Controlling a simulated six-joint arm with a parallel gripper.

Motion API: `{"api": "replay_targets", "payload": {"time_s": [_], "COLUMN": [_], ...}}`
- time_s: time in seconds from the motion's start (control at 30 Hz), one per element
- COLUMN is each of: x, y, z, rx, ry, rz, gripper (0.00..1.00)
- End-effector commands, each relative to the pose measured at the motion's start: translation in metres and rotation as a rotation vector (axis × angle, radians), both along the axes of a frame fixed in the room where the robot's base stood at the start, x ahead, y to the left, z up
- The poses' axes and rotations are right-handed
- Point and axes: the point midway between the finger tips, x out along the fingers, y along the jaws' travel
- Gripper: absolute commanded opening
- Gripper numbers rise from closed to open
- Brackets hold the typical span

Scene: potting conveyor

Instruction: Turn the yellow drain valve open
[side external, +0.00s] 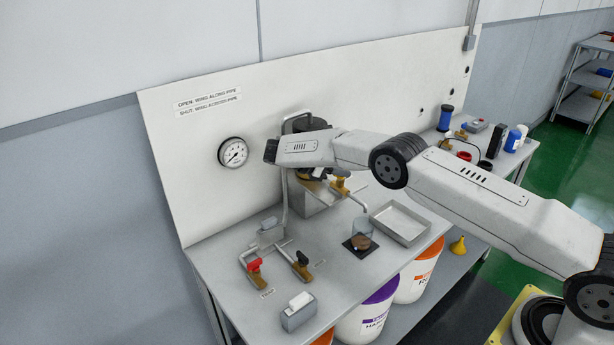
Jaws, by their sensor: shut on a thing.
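The yellow drain valve (340,186) sits on brass pipework at the front of a grey metal tank (310,203) against the back panel. My gripper (314,182) is down at the valve, below the end of my arm, and is shut on the valve's yellow wing. The arm and gripper hide much of the wing, so I cannot tell whether it lies along or across the pipe. A thin outlet pipe (358,203) runs from the valve towards a clear beaker (361,227).
A red-handled valve (254,266) and a black-handled valve (302,259) stand at the front left. A metal tray (401,222) lies right of the beaker. A gauge (233,152) and a sign (208,102) are on the panel. Bench space between the black-handled valve and beaker is clear.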

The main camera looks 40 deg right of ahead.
Motion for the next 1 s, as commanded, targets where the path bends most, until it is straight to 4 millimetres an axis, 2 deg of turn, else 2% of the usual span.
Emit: {"api": "replay_targets", "payload": {"time_s": [0.23, 0.27, 0.3, 0.37, 0.77, 1.0], "x": [0.000, 0.000, 0.000, 0.000, 0.000, 0.000], "y": [0.000, 0.000, 0.000, 0.000, 0.000, 0.000], "z": [0.001, 0.001, 0.001, 0.001, 0.002, 0.015], "rx": [-0.002, -0.002, -0.002, -0.001, -0.001, -0.002], "ry": [0.001, 0.001, 0.001, 0.001, 0.000, -0.001], "rz": [0.000, 0.000, 0.000, 0.000, 0.001, 0.001], "gripper": [0.00, 0.19, 0.32, 0.51, 0.51, 0.51]}}
